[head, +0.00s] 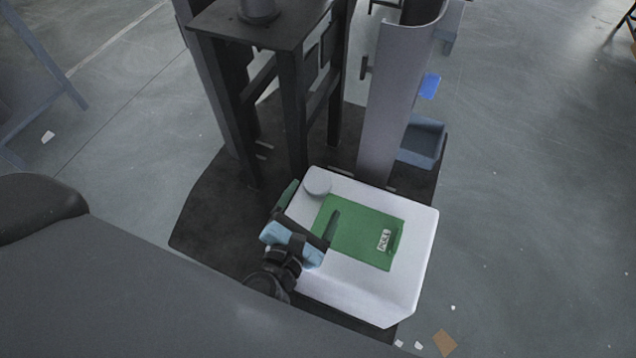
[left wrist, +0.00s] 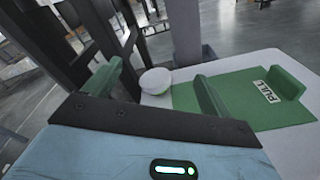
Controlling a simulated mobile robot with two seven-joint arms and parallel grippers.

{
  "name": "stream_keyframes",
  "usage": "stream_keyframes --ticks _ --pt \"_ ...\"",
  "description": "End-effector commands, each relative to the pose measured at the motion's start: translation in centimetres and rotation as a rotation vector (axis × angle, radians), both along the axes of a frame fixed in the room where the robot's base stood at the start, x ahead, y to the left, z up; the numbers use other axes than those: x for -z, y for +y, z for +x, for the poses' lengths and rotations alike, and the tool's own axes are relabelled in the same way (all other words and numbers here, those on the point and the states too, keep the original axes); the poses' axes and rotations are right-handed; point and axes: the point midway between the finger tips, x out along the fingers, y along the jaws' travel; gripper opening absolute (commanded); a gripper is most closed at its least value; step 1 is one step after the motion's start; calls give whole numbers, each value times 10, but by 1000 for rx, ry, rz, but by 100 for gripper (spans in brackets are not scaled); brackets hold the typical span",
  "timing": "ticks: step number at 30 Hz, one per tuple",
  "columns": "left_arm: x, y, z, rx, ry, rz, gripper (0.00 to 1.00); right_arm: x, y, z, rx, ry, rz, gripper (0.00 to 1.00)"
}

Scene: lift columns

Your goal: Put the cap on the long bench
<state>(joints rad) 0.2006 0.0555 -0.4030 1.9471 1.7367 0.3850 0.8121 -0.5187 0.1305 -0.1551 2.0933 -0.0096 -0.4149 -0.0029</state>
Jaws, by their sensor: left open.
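The cap looks to be the small round white thing (head: 317,182) on the far left corner of a white box-like unit (head: 405,290). In the left wrist view the cap (left wrist: 155,80) shows between and beyond my green fingers, apart from them as far as I can tell. My left gripper (head: 311,203) is open over the left side of the unit, with nothing between its fingers. It also shows in the left wrist view (left wrist: 158,75). My right gripper is not in view. I cannot make out which thing is the long bench.
A green panel marked PULL (head: 360,232) with a raised handle lies on the unit's top. Behind stand a dark frame (head: 290,110) and a grey curved column (head: 392,100). A blue bin (head: 422,143) sits right of the column. Floor at the right is mostly clear, with small scraps.

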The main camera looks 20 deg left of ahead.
Motion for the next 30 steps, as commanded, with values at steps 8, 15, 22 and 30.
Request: stream_keyframes --ticks 8,15,22,30 --pt "34 11 35 -277 195 -446 84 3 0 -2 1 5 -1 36" --pt "44 11 38 -335 248 -527 84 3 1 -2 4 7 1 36" --pt "48 13 48 -332 245 -522 84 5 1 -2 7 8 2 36" --pt "54 16 62 -332 247 -522 84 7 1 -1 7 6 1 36"
